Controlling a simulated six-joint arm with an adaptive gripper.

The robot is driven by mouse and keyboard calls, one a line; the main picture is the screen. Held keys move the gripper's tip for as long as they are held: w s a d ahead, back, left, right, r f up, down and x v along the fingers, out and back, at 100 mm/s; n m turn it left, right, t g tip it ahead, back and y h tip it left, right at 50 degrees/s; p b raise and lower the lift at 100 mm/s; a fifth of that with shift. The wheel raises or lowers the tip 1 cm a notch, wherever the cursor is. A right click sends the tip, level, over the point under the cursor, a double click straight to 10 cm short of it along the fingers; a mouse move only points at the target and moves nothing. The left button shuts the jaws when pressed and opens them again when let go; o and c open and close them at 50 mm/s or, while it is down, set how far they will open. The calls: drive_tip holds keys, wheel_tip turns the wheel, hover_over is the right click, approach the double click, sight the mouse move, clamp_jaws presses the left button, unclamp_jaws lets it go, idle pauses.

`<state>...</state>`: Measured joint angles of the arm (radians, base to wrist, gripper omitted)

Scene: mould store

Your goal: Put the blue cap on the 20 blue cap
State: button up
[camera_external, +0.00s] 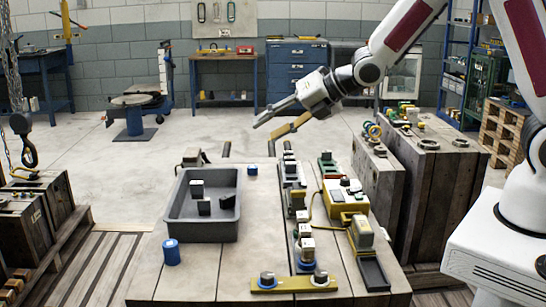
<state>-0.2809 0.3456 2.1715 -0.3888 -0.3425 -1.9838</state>
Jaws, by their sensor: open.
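One blue cap (171,253) stands upright on the table at the front left, just outside the grey tray. A second, smaller-looking blue cap (252,169) stands farther back, by the tray's back right corner. I cannot read a number on either, so I cannot tell which is the 20 blue cap. My gripper (265,129) is open and empty, raised above the far side of the table, with its fingers pointing left. It is apart from both caps.
A row of small parts (293,185) runs along the table's middle. A yellow device (343,199) stands right of it, and a yellow bar (294,285) with two knobs lies in front.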

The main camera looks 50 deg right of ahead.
drive_tip(key=s+d+r+m+g+h, duration=0.1)
drive_tip(key=s+d+r+m+h, duration=0.1)
drive_tip(key=s+d+r+m, duration=0.45)
drive_tip(key=s+d+r+m+h, duration=0.2)
drive_tip(key=s+d+r+m, duration=0.2)
drive_tip(key=s+d+m, duration=0.5)
drive_tip(key=s+d+m+g, duration=0.1)
drive_tip(key=s+d+m, duration=0.1)
drive_tip(key=s+m, duration=0.5)
drive_tip(key=s+d+m+g, duration=0.2)
drive_tip(key=s+m, duration=0.6)
drive_tip(key=s, duration=0.5)
drive_tip(key=shift+d+h, duration=0.3)
drive_tip(key=shift+d, duration=0.05)
drive_tip(key=shift+m, duration=0.25)
